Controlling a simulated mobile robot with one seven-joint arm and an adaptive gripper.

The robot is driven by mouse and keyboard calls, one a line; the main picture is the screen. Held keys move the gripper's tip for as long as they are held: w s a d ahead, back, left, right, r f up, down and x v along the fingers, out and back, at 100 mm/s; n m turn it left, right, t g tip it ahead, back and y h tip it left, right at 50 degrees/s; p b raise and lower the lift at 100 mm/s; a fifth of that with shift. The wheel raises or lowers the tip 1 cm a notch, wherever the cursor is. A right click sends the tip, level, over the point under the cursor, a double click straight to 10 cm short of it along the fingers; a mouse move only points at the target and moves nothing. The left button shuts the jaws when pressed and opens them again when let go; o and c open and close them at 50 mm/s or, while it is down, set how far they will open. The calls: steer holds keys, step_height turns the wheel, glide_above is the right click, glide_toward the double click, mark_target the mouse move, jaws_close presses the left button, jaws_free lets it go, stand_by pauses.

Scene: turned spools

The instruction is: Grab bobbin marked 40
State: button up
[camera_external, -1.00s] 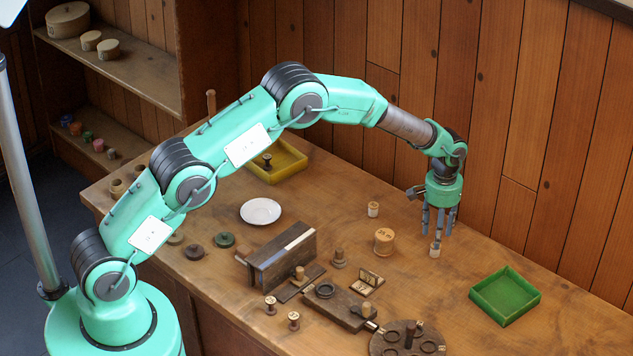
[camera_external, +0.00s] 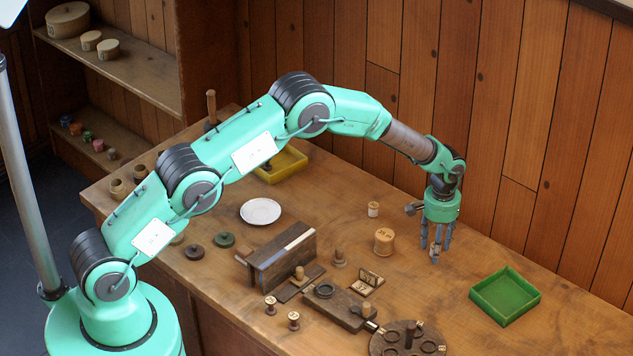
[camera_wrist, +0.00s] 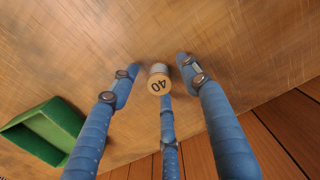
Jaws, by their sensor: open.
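The bobbin marked 40 (camera_wrist: 159,82) is a small pale wooden spool standing on the table. In the wrist view its round top shows the number 40, and it lies between the tips of my three blue fingers. My gripper (camera_external: 436,249) is open, pointing down over the bobbin, with its fingers spread around it. In the wrist view my gripper (camera_wrist: 160,75) shows a gap between the fingers and the bobbin at the sides; whether the lower finger touches it I cannot tell. In the external view the fingers mostly hide the bobbin (camera_external: 434,251).
A green tray (camera_external: 505,297) stands to the right of my gripper. A larger spool (camera_external: 384,241) and a small one (camera_external: 373,209) stand to the left. A dark round holder (camera_external: 408,340) is at the front. The wooden wall (camera_external: 520,150) rises behind.

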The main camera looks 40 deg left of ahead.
stand_by(0.4)
steer(key=c, duration=0.9)
steer(key=shift+r, duration=0.15)
steer(key=shift+c, duration=0.2)
steer(key=shift+r, duration=0.85)
steer(key=shift+s+r, duration=0.15)
steer(key=shift+r, duration=0.75)
steer(key=s+a, duration=0.1)
steer(key=s, duration=0.4)
steer(key=s+a+r, duration=0.1)
steer(key=s+a, duration=0.1)
steer(key=s, duration=0.3)
steer(key=s+a, duration=0.2)
steer(key=s, duration=0.2)
steer(key=shift+s+a+r, duration=0.1)
steer(key=shift+s+r, duration=0.05)
steer(key=shift+s, duration=0.25)
